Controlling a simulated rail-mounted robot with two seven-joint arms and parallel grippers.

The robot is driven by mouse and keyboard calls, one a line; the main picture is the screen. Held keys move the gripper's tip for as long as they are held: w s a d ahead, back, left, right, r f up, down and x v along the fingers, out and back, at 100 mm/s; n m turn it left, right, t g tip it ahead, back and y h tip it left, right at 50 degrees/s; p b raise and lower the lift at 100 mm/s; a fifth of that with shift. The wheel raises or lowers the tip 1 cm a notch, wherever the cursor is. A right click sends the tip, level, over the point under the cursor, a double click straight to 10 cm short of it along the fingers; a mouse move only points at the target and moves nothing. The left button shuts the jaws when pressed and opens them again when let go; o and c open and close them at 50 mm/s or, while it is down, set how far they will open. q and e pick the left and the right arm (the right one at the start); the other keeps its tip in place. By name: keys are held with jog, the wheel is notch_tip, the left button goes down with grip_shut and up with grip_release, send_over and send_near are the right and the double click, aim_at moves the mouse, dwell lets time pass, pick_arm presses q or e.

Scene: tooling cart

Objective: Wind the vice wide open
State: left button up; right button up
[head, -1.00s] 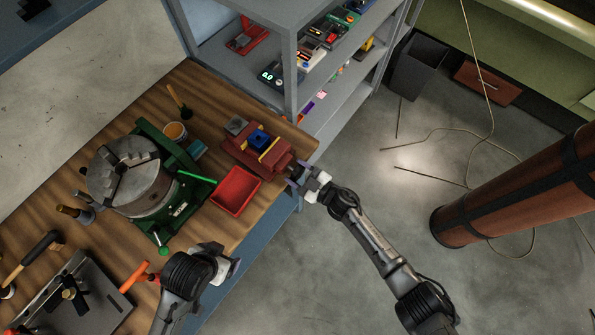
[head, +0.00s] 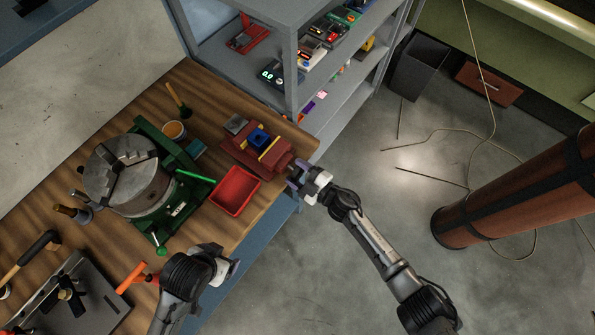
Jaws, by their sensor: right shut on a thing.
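The red vice (head: 274,163) sits near the right end of the wooden workbench. A blue block (head: 259,138) and a yellow strip (head: 269,148) show at its jaws; I cannot tell how wide the jaws stand. My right gripper (head: 297,175) is at the vice's front end, over the bench edge, shut on what seems to be the vice handle, which the fingers mostly hide. My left gripper (head: 232,262) is near the bench's front edge, below the red tray and away from the vice; its fingers are too unclear to tell their opening.
A red tray (head: 235,191) lies beside the vice. A green-based rotary chuck (head: 127,172) stands left of it with a green lever. A grey shelf unit (head: 291,70) rises behind the vice. A hammer (head: 34,250) and an orange-handled tool (head: 131,277) lie at lower left.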

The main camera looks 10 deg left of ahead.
jog(key=o, duration=0.8)
jog(key=shift+o, duration=0.6)
